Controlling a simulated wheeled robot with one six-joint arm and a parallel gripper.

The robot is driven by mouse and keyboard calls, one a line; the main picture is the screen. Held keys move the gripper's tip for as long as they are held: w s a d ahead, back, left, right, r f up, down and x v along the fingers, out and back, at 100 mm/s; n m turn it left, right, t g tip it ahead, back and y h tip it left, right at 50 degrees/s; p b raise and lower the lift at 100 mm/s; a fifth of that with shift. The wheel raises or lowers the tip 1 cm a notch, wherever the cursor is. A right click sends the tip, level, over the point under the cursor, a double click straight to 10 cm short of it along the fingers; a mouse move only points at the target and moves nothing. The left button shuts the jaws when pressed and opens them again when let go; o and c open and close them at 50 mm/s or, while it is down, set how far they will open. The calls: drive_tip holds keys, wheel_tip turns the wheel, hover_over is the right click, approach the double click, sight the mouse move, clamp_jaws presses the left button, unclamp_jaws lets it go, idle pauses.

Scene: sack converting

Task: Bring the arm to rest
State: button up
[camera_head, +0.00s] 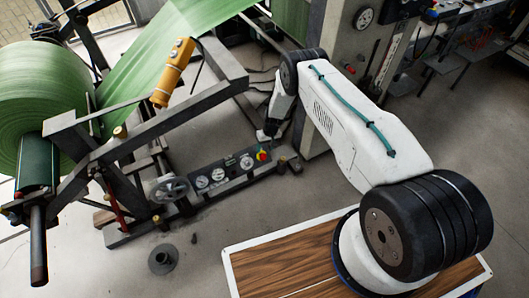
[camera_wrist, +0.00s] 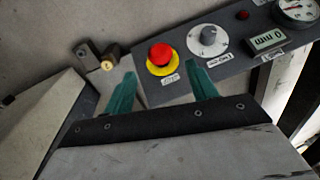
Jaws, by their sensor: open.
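My arm reaches out from the wooden-topped base at the lower right of the head view, over and down toward a control panel. My gripper (camera_head: 268,134) hangs at the arm's far end, near the panel's right end. In the wrist view my gripper (camera_wrist: 160,72) shows two teal fingers spread apart with nothing between them. The fingers point toward the panel (camera_wrist: 228,62), and a red mushroom button on a yellow disc (camera_wrist: 161,54) appears between and beyond the fingertips. I cannot tell the exact gap to the panel.
The panel (camera_head: 225,166) carries gauges and a knob (camera_wrist: 208,40). A steel unwinding frame (camera_head: 150,130) with a large green roll (camera_head: 38,90) and a yellow pendant (camera_head: 172,73) stands left. A grey machine column (camera_head: 345,50) stands close behind the arm. Floor is open at the right.

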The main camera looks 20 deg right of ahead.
drive_tip(key=shift+d+r, duration=0.15)
drive_tip(key=shift+r, duration=0.65)
drive_tip(key=s+g, duration=0.2)
drive_tip(key=s, duration=0.4)
drive_tip(key=s+r+g, duration=0.1)
drive_tip(key=s+r, duration=0.3)
drive_tip(key=r, duration=1.2)
drive_tip(key=s+r+m, duration=0.1)
drive_tip(key=s+r, duration=0.4)
drive_tip(key=r, duration=1)
drive_tip(key=s+r+g, duration=0.1)
drive_tip(key=s+r, duration=0.3)
drive_tip(key=r, duration=1.2)
drive_tip(key=s+r+t+h, duration=0.1)
drive_tip(key=s+r+t, duration=0.1)
drive_tip(key=s+r, duration=0.9)
drive_tip(key=s+d+r+t+h, duration=0.1)
drive_tip(key=s+r+t, duration=0.2)
drive_tip(key=s+r, duration=0.8)
drive_tip(key=shift+s+r+t, duration=0.15)
drive_tip(key=shift+s+t, duration=0.15)
drive_tip(key=shift+s, duration=2.05)
